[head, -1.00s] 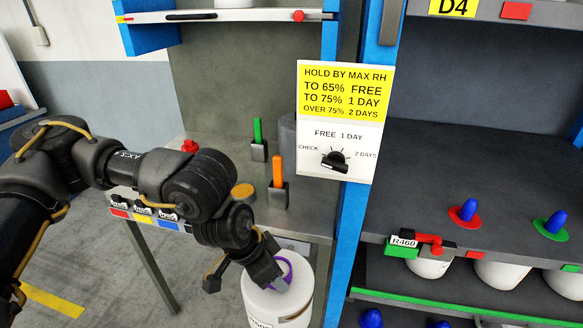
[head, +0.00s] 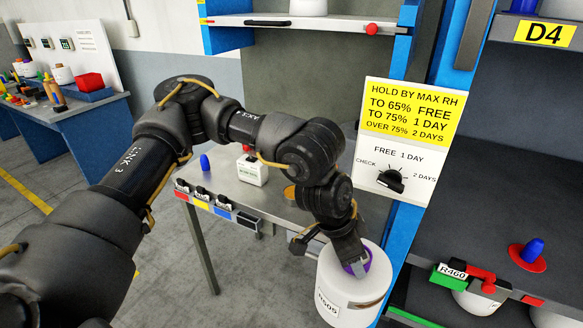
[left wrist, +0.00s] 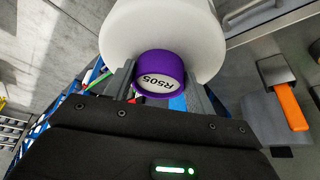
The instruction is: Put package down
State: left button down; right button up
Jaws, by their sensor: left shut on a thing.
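The package is a white, round bobbin (head: 345,283) labelled R505, with a purple knob (head: 356,268) on top. My left gripper (head: 358,262) is shut on the purple knob, and the package appears upright below it. In the head view it shows in front of the grey table, near the blue post; whether anything supports its base cannot be seen. The left wrist view shows the purple knob (left wrist: 159,74) between the two fingers (left wrist: 160,88), with the white body (left wrist: 165,25) beyond. My right gripper is not in view.
The grey table (head: 235,192) holds a small white box with a red top (head: 252,168) and a blue cone (head: 205,163). A sign with a dial (head: 398,170) hangs on the blue post. Shelves marked D4 stand right. A blue workbench (head: 80,125) is far left.

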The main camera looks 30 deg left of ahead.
pick_arm(q)
jog(key=w+a+r+n+t+y+p, duration=0.1)
jog(key=w+a+r+n+p, duration=0.2)
jog(key=a+r, duration=0.35)
jog(key=w+a+r+n+p, duration=0.2)
jog(key=w+a+r+p, duration=0.2)
jog(key=a+r, duration=0.3)
jog(key=a+r+n+y+p, duration=0.1)
jog(key=a+r+n, duration=0.2)
jog(key=a, duration=0.3)
jog(key=s+a+r+n+y+p, duration=0.1)
jog(key=a+r+n+y+p, duration=0.1)
jog(key=a+r+n, duration=0.2)
jog(key=shift+a+t, duration=0.3)
jog(key=shift+a, duration=0.55)
jog(key=shift+s+n, duration=0.15)
jog(key=shift+n, duration=0.15)
jog(key=shift+d, duration=0.1)
